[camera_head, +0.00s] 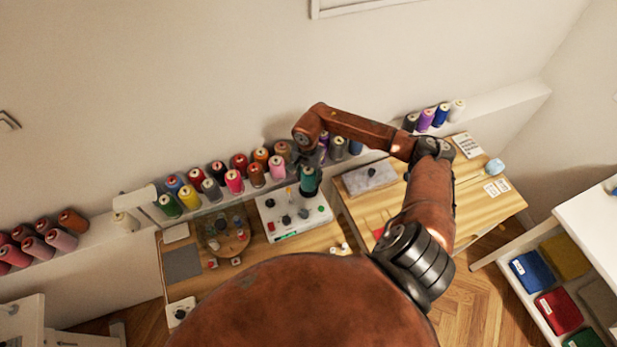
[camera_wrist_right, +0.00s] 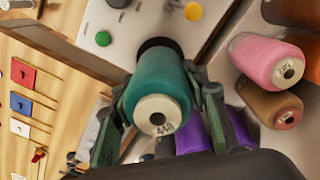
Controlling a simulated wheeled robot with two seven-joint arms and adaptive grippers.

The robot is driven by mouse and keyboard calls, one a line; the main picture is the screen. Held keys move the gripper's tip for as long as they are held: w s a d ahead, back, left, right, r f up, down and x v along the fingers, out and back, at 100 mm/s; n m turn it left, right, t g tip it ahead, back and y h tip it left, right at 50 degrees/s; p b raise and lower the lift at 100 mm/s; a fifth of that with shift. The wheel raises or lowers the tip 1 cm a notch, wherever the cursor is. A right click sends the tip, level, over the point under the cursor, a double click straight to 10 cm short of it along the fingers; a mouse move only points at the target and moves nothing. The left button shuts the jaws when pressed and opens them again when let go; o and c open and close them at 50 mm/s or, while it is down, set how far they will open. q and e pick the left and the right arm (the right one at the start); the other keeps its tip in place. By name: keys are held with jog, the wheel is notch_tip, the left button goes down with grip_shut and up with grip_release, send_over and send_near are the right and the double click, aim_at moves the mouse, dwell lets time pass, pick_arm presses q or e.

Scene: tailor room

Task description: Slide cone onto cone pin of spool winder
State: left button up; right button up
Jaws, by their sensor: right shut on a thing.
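The teal cone (camera_head: 308,181) is over the back right part of the white spool winder (camera_head: 292,213). In the right wrist view the teal cone (camera_wrist_right: 160,90) shows its pale top end with a hole and a label. My right gripper (camera_wrist_right: 158,92) is shut on it, with one finger on each side. A black disc (camera_wrist_right: 158,45) on the spool winder (camera_wrist_right: 205,15) shows just beyond the cone's far end. The cone pin is hidden, and I cannot tell whether the cone is around it or only above it. My left gripper is out of view.
A row of thread cones stands on the wall shelf behind the winder. A pink cone (camera_wrist_right: 268,60) and a brown cone (camera_wrist_right: 270,100) are close by. A round wooden tray (camera_head: 222,232) is left of the winder. A grey pad (camera_head: 368,179) lies to the right.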

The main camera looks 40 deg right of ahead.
jog(key=shift+f+b, duration=0.9)
jog(key=shift+f, duration=0.15)
jog(key=o, duration=1.4)
jog(key=shift+c, duration=0.2)
notch_tip(320, 180, up, 12)
jog(key=shift+w, duration=0.1)
